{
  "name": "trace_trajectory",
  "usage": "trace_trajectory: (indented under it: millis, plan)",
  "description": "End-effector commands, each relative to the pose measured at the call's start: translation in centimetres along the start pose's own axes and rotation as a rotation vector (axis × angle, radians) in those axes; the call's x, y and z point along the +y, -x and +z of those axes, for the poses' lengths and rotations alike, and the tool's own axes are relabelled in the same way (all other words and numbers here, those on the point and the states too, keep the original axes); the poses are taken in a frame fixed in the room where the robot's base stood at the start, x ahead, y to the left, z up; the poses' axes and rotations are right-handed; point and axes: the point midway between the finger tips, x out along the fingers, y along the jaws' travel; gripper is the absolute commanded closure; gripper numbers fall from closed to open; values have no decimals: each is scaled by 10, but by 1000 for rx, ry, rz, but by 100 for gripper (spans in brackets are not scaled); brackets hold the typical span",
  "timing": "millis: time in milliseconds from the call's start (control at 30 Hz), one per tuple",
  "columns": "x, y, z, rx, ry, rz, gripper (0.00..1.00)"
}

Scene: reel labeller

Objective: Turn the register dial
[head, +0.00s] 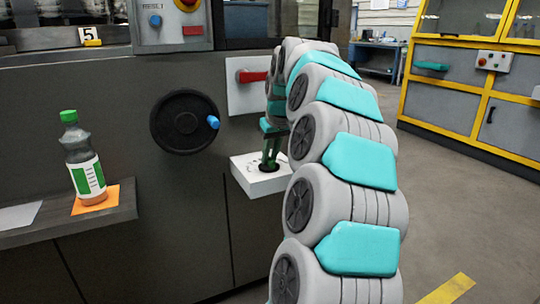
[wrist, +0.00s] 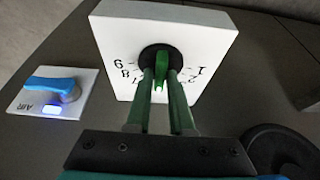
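The register dial (wrist: 161,57) is a dark round disc with a green grip on it, set on a white box with black numbers around it. The numbers look upside down in the wrist view, and the fingers hide some of them. In the head view the white box (head: 251,184) juts from the dark machine front. My gripper (wrist: 161,78) points at the dial, its two green fingers on either side of the green grip and seemingly against it. In the head view my gripper (head: 268,164) is just over the box.
A blue-handled AIR switch (wrist: 52,88) is beside the box. A black handwheel (head: 184,122) and a red lever (head: 252,76) are on the machine. A bottle (head: 84,160) stands on an orange patch on the left shelf. Floor is clear at right.

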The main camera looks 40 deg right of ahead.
Motion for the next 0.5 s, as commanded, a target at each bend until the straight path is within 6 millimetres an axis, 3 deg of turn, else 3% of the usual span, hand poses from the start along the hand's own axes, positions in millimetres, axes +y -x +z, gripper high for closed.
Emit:
trace_trajectory:
  millis: [167, 500]
  plan:
    - [0, 0, 0, 0, 0, 0, 100]
    - [0, 0, 0, 0, 0, 0, 100]
